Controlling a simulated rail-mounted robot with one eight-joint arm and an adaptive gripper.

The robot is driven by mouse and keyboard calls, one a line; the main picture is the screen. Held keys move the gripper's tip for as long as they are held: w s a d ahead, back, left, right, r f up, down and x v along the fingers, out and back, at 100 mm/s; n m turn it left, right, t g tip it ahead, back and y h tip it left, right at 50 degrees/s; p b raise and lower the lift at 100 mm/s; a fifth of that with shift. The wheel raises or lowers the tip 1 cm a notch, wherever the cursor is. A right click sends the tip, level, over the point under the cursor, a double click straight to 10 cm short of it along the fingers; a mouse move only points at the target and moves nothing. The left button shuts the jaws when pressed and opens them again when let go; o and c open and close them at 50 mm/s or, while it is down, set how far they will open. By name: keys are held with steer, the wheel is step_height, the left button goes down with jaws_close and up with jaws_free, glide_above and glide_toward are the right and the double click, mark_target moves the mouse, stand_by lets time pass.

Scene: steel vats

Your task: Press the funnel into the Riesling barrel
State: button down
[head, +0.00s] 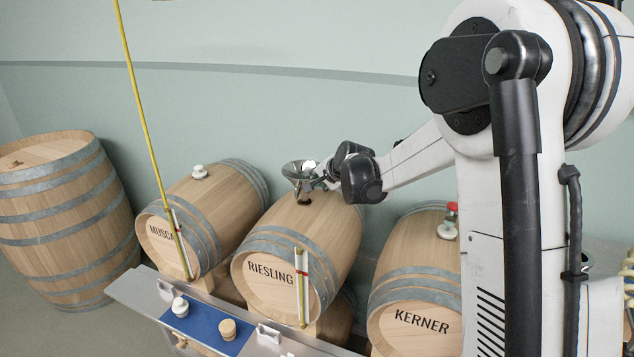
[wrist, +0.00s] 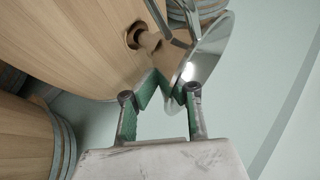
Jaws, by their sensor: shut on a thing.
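The Riesling barrel (head: 272,269) lies on its side in the middle of the head view, its label facing the front. The shiny metal funnel (head: 296,171) is above its top, cone upward and somewhat tilted. My gripper (head: 317,183) is shut on the funnel's side from the right. In the wrist view the two green-padded fingers (wrist: 163,92) meet the funnel's bowl (wrist: 207,48). The round bung hole (wrist: 131,36) shows close to the funnel's narrow end. I cannot tell how far the spout is in the hole.
The Muscat barrel (head: 189,223), with a white bung (head: 199,172), lies to the left. The Kerner barrel (head: 407,278), with a red-topped fitting (head: 452,211), lies to the right. A metal shelf with a blue mat (head: 205,326) and bungs stands in front. A yellow rod (head: 147,128) rises at left.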

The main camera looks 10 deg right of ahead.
steer(key=shift+f+b, duration=0.85)
steer(key=shift+f, duration=0.3)
steer(key=shift+f+b, duration=1.5)
steer(key=shift+f, duration=0.2)
stand_by(0.6)
steer(key=c, duration=1.8)
jaws_free()
steer(key=shift+s+r, duration=0.1)
steer(key=shift+s, duration=0.05)
steer(key=v, duration=1.1)
steer(key=shift+s+d+r, duration=0.15)
steer(key=shift+s+r, duration=0.05)
steer(key=shift+s, duration=0.1)
